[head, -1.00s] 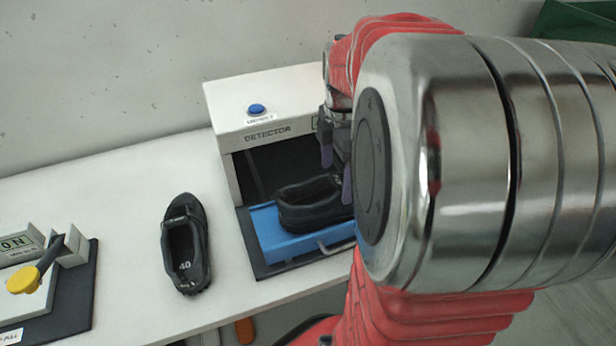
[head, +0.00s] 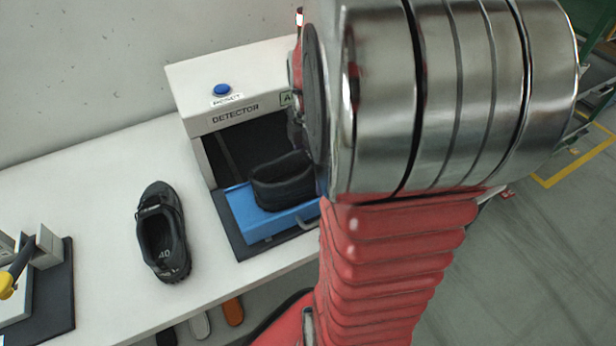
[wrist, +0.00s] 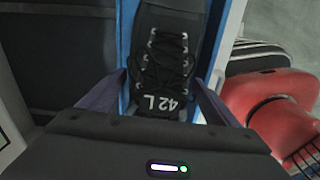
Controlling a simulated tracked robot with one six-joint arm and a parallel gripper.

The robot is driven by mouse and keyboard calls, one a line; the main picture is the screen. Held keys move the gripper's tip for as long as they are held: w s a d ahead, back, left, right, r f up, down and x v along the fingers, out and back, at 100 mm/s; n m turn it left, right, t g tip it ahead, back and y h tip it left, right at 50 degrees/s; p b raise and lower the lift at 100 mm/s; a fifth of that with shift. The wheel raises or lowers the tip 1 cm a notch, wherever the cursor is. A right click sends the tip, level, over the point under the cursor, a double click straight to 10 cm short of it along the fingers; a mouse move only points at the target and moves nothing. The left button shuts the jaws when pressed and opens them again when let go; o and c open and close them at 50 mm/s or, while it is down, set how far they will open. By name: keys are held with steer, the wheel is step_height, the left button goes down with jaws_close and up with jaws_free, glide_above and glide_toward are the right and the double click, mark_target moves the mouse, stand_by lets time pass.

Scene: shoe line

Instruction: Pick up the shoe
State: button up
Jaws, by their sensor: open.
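A black shoe (head: 283,185) is at the blue tray (head: 248,222) of the white detector box in the head view; my arm covers its right side. In the wrist view the shoe (wrist: 168,45) shows black laces and a "42 L" mark. My gripper (wrist: 163,84) is open, with one purple finger on each side of the shoe's laced part. I cannot tell whether the fingers touch it. In the head view the gripper is hidden behind my arm. A second black shoe (head: 160,235), marked 40, lies on the table left of the detector.
The detector (head: 228,95) has a blue button on top and stands on the white table (head: 100,185). A device with a yellow knob (head: 7,285) stands on a dark mat at the far left. Coloured items (head: 233,311) show below the table edge. Open floor lies to the right.

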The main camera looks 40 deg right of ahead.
steer(key=shift+c, duration=0.7)
steer(key=c, duration=1.1)
step_height(320, 180, up, 10)
steer(key=shift+f, duration=0.2)
steer(key=shift+c, duration=0.2)
steer(key=shift+r, duration=0.2)
steer(key=shift+s, duration=0.1)
